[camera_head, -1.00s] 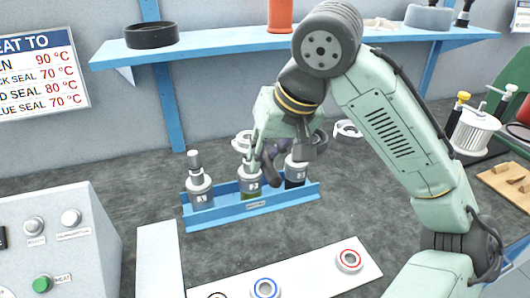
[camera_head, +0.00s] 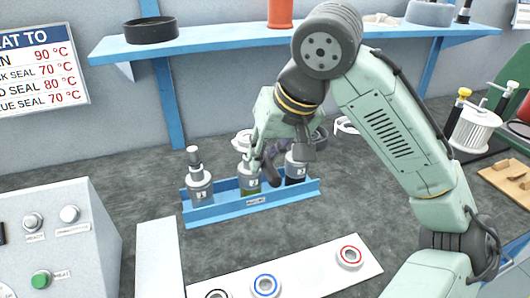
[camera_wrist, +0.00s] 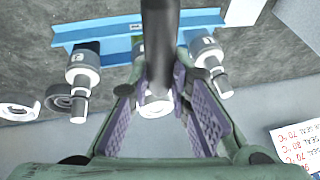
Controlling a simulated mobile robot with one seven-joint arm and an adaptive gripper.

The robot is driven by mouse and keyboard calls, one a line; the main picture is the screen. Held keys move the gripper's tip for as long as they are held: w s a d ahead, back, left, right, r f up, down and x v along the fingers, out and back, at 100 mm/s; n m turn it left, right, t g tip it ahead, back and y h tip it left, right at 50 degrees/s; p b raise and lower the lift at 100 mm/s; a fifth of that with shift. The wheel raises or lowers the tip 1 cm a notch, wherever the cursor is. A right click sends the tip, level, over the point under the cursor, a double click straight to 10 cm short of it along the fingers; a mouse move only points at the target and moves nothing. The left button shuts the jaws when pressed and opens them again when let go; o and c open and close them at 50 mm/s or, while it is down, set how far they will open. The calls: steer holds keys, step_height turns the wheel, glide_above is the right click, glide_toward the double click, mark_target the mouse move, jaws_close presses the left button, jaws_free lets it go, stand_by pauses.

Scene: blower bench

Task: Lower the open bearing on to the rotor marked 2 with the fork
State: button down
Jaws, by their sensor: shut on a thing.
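A blue rack (camera_head: 214,217) holds three grey rotors in a row. The middle rotor (camera_head: 249,184) seems to carry a 2, but the label is small. My gripper (camera_head: 270,150) is above and just behind it, shut on a dark fork (camera_wrist: 158,45). The fork runs down between the jaws in the wrist view and hides most of what lies under it. A pale round part (camera_wrist: 155,108) shows at its end. I cannot tell whether this is the open bearing or a rotor top, nor whether the bearing touches the rotor.
The left rotor (camera_head: 199,182) and right rotor (camera_head: 296,168) stand close on either side. Red (camera_head: 349,254) and blue (camera_head: 265,286) ringed bearings lie on a white strip in front. Loose grey rings (camera_wrist: 20,108) lie behind the rack. A grey control box (camera_head: 55,235) stands at left.

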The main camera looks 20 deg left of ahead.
steer(key=shift+f+b, duration=1.05)
steer(key=shift+f, duration=1.3)
stand_by(0.7)
stand_by(0.4)
steer(key=s+d+p, duration=0.2)
steer(key=s+d, duration=0.1)
steer(key=s, duration=0.2)
steer(key=shift+s+d, duration=0.2)
steer(key=shift+d, duration=0.1)
stand_by(0.9)
steer(key=p+v, duration=0.5)
steer(key=shift+s+a+r, duration=0.25)
steer(key=shift+a+r, duration=0.05)
steer(key=shift+a, duration=0.05)
stand_by(0.3)
steer(key=shift+d, duration=0.1)
stand_by(0.4)
